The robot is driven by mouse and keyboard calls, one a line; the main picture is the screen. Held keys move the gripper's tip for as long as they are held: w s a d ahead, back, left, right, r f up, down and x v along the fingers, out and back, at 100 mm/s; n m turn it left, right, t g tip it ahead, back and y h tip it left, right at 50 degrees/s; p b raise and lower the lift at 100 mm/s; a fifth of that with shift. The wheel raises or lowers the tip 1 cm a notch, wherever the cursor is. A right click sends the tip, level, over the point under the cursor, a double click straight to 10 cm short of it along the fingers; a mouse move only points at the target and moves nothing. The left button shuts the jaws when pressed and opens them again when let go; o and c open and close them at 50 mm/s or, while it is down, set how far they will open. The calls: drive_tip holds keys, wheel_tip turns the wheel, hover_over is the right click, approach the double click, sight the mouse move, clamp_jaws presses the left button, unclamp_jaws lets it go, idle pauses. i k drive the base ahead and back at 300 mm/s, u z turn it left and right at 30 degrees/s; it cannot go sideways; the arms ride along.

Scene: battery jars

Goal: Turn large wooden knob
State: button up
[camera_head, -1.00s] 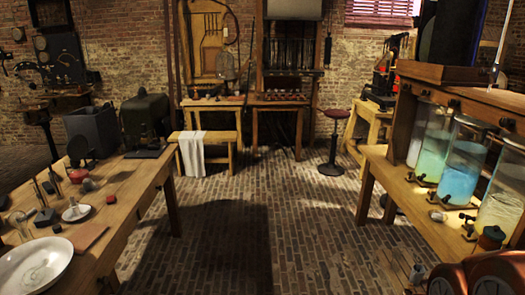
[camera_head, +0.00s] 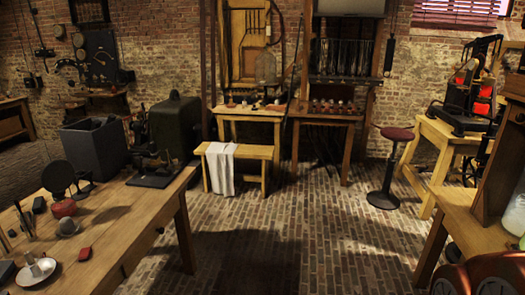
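I cannot pick out a large wooden knob for certain. A row of small reddish-brown round pieces (camera_head: 332,107) stands on the far wooden stand (camera_head: 325,118) below a dark rack, too small to tell what they are. A glass jar (camera_head: 514,212) shows only in part at the right edge, by a wooden upright on the right table (camera_head: 462,212). My gripper is not in view.
A low bench (camera_head: 250,152) with a white cloth and a red-topped stool (camera_head: 396,134) stand ahead. The brick floor (camera_head: 300,235) between the tables is clear.

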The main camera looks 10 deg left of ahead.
sight(165, 165)
drive_tip(key=u, duration=0.4)
drive_tip(key=i, duration=1.8)
drive_tip(key=u, duration=1)
drive_tip(key=i, duration=1.5)
drive_tip(key=u, duration=0.35)
